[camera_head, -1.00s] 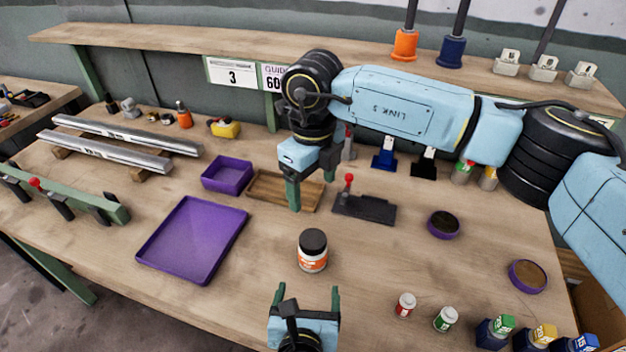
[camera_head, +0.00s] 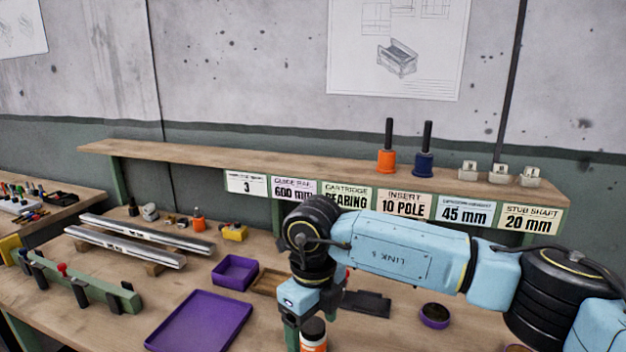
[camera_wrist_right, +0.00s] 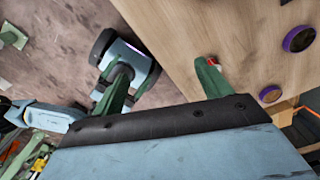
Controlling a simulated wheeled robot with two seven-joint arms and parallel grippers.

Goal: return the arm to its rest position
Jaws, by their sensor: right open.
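My right arm reaches in from the right in the head view, above the bench. Its gripper (camera_head: 303,320) hangs fingers down at the bottom middle and partly covers a jar with a black lid (camera_head: 313,330). In the right wrist view my right gripper (camera_wrist_right: 162,76) is open, with its two green fingers wide apart and nothing between them. The bench's front edge runs behind the fingers. My left gripper does not show clearly in either current view.
A purple tray (camera_head: 200,322) and a purple bin (camera_head: 235,271) lie on the bench (camera_head: 110,300). Metal rails (camera_head: 140,240) are at the left. A shelf (camera_head: 230,163) with orange and blue handled tools spans the back. Purple-rimmed discs (camera_wrist_right: 299,38) lie farther right.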

